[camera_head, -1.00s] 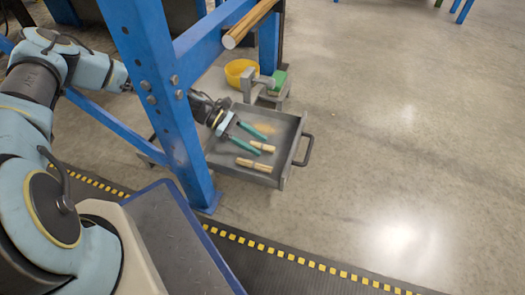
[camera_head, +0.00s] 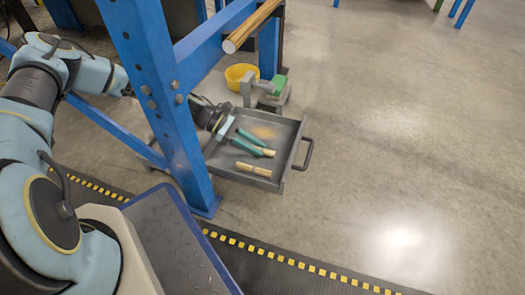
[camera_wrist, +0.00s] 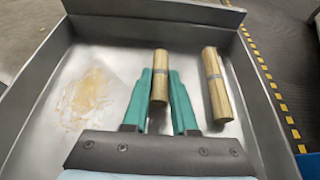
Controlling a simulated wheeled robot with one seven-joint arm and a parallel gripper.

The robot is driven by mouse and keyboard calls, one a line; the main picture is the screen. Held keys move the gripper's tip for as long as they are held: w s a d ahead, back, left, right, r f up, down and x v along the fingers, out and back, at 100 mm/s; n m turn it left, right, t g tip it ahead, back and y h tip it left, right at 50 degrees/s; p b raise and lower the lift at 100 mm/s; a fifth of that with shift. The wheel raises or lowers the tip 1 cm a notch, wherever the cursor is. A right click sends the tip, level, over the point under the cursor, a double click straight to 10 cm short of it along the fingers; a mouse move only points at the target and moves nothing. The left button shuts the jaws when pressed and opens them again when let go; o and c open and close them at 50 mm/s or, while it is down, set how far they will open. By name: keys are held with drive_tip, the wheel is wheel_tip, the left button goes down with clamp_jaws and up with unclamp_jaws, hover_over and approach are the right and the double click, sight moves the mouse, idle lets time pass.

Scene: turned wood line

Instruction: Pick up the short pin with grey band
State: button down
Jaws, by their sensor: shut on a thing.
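A short wooden pin with a grey band (camera_wrist: 160,88) lies in the grey metal tray (camera_wrist: 105,45), between the green fingers of my gripper (camera_wrist: 160,74). The fingers are shut on it, one on each side, around its middle. In the head view my gripper (camera_head: 256,147) reaches into the tray from the left, and only the pin's end (camera_head: 270,154) shows past the fingers. A second, longer-looking wooden pin (camera_wrist: 216,90), also with a grey band, lies apart to the right in the wrist view. It shows nearer the tray's front in the head view (camera_head: 255,169).
Wood shavings (camera_wrist: 90,92) lie on the tray floor. The tray has raised walls and a handle (camera_head: 306,153). A blue post (camera_head: 165,110) stands close beside my arm. A yellow bowl (camera_head: 238,74) and a grey fixture with a green block (camera_head: 279,86) are behind. Floor at right is clear.

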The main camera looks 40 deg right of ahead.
drive_tip(key=shift+r, duration=0.1)
drive_tip(key=shift+w+a+r+p, duration=0.15)
drive_tip(key=shift+r+p, duration=0.5)
drive_tip(key=shift+p, duration=0.4)
wheel_tip(320, 180, up, 6)
drive_tip(key=p, duration=0.4)
drive_tip(key=w+a+p, duration=0.2)
drive_tip(key=w+a, duration=0.3)
drive_tip(key=w, duration=0.3)
drive_tip(key=w+a+p, duration=0.2)
drive_tip(key=w+a, duration=0.3)
drive_tip(key=w, duration=0.3)
drive_tip(key=shift+w+a+f, duration=0.25)
